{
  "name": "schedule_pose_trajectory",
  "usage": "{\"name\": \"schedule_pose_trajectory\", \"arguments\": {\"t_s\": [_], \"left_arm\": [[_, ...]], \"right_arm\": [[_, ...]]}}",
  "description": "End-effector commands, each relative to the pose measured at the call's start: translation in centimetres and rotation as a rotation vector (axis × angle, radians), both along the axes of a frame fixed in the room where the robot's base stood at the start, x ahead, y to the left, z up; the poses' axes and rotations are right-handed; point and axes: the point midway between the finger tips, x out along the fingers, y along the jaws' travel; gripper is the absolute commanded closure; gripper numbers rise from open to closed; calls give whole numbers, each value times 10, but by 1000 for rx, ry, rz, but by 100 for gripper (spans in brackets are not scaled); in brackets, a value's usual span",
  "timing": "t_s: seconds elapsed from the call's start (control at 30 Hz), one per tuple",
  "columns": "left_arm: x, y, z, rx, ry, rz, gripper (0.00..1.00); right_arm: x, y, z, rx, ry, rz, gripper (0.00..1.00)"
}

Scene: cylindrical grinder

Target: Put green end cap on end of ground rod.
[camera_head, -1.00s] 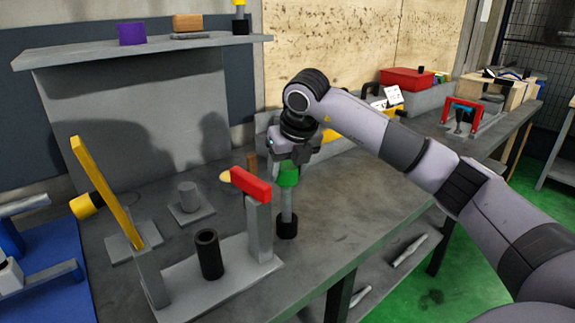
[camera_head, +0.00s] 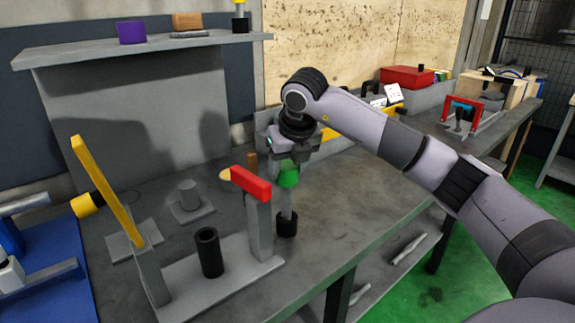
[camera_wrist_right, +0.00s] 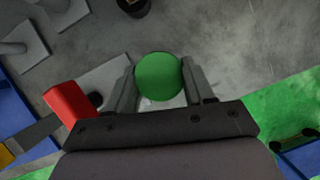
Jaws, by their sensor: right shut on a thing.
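My right gripper (camera_head: 290,158) points down with its fingers shut around the green end cap (camera_head: 288,178). In the right wrist view the cap (camera_wrist_right: 159,77) is a round green face between the two fingers (camera_wrist_right: 160,90). Below the cap, in line with it, a grey upright rod (camera_head: 287,204) shows, with a black piece (camera_head: 287,225) around its lower end near the bench. In the head view cap and rod appear to meet; how far the cap sits on the rod is hidden. My left gripper is not in view.
A red bar (camera_head: 250,183) on a grey post stands close left of the rod. A black tube (camera_head: 209,252) and a slanted yellow bar (camera_head: 105,200) stand further left. A grey post on a plate (camera_head: 188,194) is behind. The bench (camera_head: 355,200) right of the rod is clear.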

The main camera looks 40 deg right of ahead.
Motion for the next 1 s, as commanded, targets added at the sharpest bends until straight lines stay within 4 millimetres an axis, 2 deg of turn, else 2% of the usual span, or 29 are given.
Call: {"name": "schedule_pose_trajectory", "arguments": {"t_s": [0.67,1.0], "left_arm": [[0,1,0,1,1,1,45],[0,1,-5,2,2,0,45]], "right_arm": [[0,0,0,5,-1,-1,86],[0,0,-7,5,-1,-1,86]]}}
